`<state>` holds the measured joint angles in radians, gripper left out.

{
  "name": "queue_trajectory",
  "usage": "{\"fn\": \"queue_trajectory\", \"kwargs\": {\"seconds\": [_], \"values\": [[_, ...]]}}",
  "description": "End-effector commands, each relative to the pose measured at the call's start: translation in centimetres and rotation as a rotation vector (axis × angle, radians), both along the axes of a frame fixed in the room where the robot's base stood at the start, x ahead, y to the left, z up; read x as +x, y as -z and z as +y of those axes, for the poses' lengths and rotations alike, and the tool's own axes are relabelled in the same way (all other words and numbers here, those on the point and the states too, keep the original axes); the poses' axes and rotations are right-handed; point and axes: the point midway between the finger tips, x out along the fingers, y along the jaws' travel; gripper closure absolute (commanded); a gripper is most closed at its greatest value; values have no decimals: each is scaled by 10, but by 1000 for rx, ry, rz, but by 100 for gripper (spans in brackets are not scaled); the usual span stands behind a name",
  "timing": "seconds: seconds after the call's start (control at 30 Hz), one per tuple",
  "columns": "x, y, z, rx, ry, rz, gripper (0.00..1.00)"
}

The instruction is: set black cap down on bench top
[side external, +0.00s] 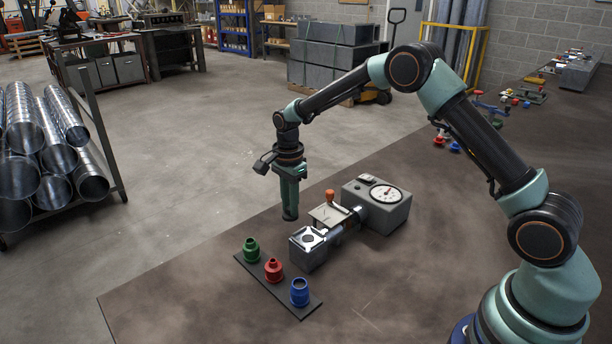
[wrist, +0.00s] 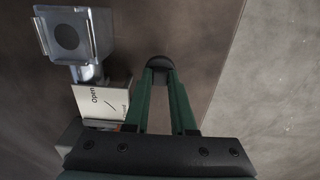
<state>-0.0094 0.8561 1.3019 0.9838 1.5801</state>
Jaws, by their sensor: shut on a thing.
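My gripper (side external: 290,212) hangs pointing down over the bench top (side external: 190,285), near its far edge, in the side external view. It is shut on the black cap, which shows as a dark round piece between the fingertips in the wrist view (wrist: 160,63). In the side external view the cap is small and dark at the fingertips, and I cannot tell whether it touches the bench. The bench top around it looks bare in the wrist view (wrist: 205,50).
A grey gauge device (side external: 378,205) with a lever, an "Open" plate (wrist: 100,100) and a square metal block (side external: 308,248) stands close by. A dark strip holds a green fitting (side external: 251,250), a red fitting (side external: 273,270) and a blue fitting (side external: 299,292). The bench front is clear.

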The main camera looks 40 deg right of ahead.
Motion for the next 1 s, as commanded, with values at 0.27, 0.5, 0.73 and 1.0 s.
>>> {"fn": "queue_trajectory", "kwargs": {"seconds": [0.27,0.5,0.73,1.0], "values": [[-1,35,0,0,0,3,100],[0,41,0,0,0,-1,100],[0,44,0,0,0,0,73],[0,44,0,0,0,0,46]]}}
